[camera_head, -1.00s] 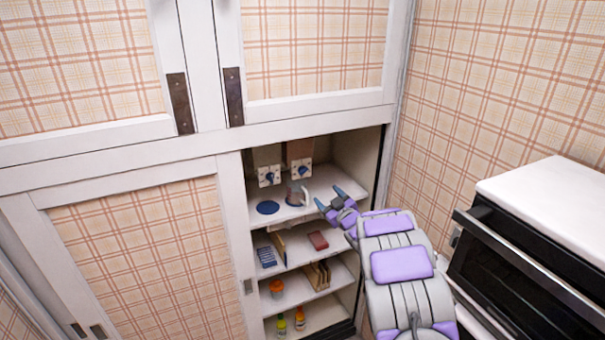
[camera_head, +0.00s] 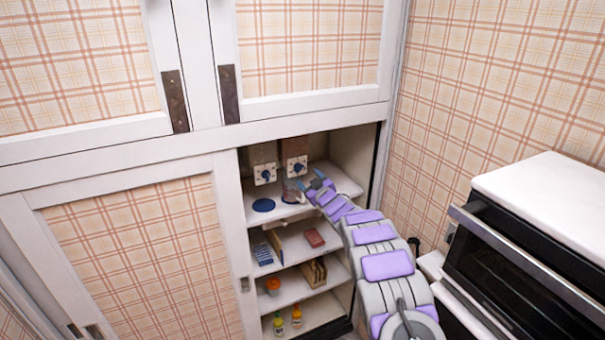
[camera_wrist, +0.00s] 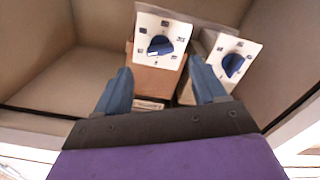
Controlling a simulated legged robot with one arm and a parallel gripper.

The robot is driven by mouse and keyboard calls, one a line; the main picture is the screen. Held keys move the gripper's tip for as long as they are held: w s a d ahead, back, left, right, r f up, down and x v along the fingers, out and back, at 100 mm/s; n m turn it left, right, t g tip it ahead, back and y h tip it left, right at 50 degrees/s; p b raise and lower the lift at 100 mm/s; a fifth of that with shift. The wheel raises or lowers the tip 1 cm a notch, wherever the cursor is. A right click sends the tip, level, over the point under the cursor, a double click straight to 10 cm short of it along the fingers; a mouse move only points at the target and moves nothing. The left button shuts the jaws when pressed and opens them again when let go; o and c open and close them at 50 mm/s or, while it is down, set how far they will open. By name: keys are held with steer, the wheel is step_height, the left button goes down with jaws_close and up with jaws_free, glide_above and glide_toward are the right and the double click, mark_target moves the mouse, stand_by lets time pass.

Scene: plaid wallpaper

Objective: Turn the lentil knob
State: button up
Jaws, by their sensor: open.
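Two dispensers stand side by side at the back of the top open shelf, each with a white dial panel and a blue knob. The brown dispenser's knob (camera_head: 297,167) is on the right in the head view; in the wrist view this knob (camera_wrist: 159,46) is centre-left. The grey dispenser's knob (camera_head: 266,175) is on the left, and shows at right in the wrist view (camera_wrist: 232,65). I cannot read which holds lentils. My gripper (camera_head: 309,180) is open and empty in front of the brown dispenser. In the wrist view its fingers (camera_wrist: 160,68) point toward that knob, apparently apart from it.
A blue disc (camera_head: 263,205) lies on the top shelf. A clear mug (camera_head: 290,196) beside it is partly hidden by my gripper. Lower shelves hold a red box (camera_head: 314,238), an orange pot (camera_head: 273,286) and bottles. A black-fronted oven (camera_head: 520,270) stands at right.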

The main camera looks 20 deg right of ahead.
mark_target(301, 170)
steer(key=w, duration=0.4)
steer(key=shift+a+p, duration=0.2)
steer(key=shift+p, duration=0.1)
steer(key=shift+w, duration=0.6)
steer(key=shift+w+d+p, duration=0.15)
steer(key=shift+w+p, duration=0.2)
steer(key=shift+w, duration=0.15)
steer(key=shift+c, duration=0.2)
steer(key=c, duration=1)
